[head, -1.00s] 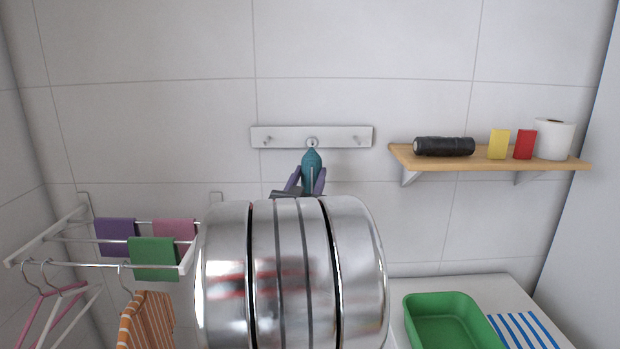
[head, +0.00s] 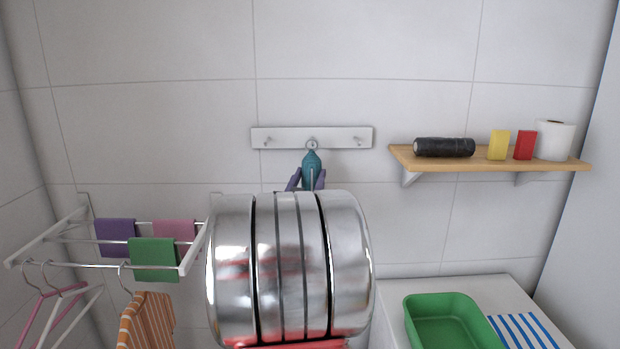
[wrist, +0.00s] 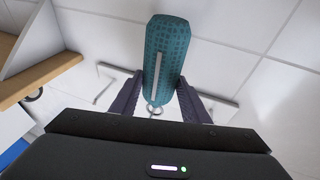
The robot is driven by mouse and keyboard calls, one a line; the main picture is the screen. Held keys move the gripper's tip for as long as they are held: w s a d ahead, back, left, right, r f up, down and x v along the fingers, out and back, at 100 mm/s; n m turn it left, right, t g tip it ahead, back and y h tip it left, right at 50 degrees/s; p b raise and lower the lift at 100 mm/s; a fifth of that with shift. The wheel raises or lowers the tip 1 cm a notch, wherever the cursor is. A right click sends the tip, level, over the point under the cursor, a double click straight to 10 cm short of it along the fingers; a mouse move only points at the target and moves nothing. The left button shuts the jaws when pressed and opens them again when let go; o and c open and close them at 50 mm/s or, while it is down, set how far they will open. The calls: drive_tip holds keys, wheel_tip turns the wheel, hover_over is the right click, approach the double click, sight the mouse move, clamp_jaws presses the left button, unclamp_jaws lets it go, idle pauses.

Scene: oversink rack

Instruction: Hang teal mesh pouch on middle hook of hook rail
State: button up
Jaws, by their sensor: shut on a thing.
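The teal mesh pouch (head: 311,165) is upright in front of the wall, with a small ring at its top. My gripper (head: 307,180) is shut on the pouch, with a purple finger on each side. The hook rail (head: 340,137) is a pale bar on the wall behind. In the head view the ring overlaps the middle hook (head: 311,141); I cannot tell whether it is around the hook. The wrist view shows the pouch (wrist: 166,58) between the fingers (wrist: 160,100), and part of the rail (wrist: 108,72) behind. My arm hides the area below the gripper.
A wooden shelf (head: 490,165) at right holds a black cylinder (head: 444,148), a yellow box (head: 499,145), a red box (head: 525,145) and a white roll (head: 555,140). A drying rack (head: 100,245) with cloths is at left. A green basin (head: 450,320) sits lower right.

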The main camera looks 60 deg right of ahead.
drive_tip(key=o, duration=1.3)
drive_tip(key=shift+a, duration=0.1)
drive_tip(key=v, duration=1.3)
drive_tip(key=shift+a, duration=0.35)
drive_tip(key=shift+s+f, duration=0.1)
drive_tip(key=shift+f, duration=0.05)
